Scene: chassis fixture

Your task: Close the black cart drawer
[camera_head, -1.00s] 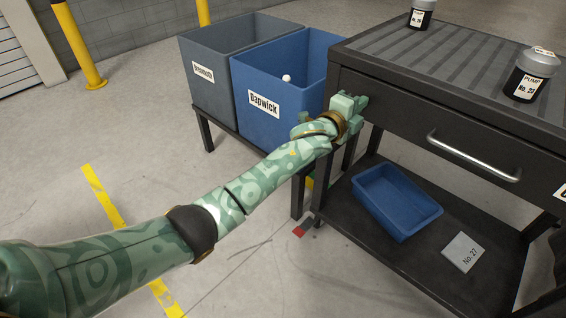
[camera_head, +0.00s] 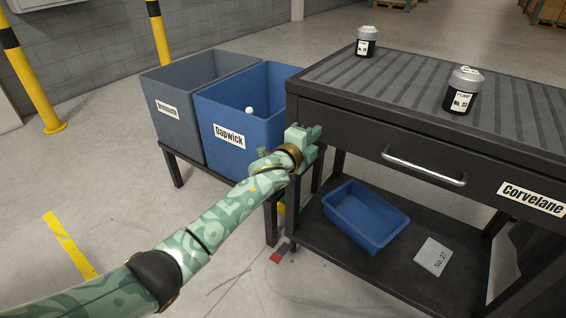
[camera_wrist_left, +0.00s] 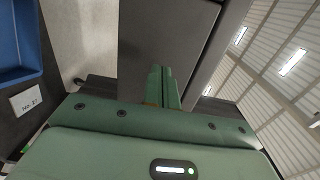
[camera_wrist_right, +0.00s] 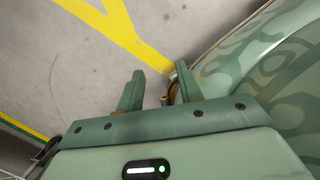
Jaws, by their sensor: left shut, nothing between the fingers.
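The black cart's drawer (camera_head: 360,140) has a dark front with a silver bar handle (camera_head: 425,168) and a "Corvelane" label (camera_head: 531,198). In the head view its front looks nearly flush with the frame; I cannot tell whether a small gap is left. My left gripper (camera_head: 317,131) is shut and empty at the left end of the drawer front. In the left wrist view its fingers (camera_wrist_left: 162,75) point at a dark panel (camera_wrist_left: 165,35); contact is unclear. My right gripper (camera_wrist_right: 157,82) is open and empty above the floor, away from the cart in its wrist view.
Grey (camera_head: 185,125) and blue "Dapwick" (camera_head: 265,130) bins stand close left of my left gripper.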

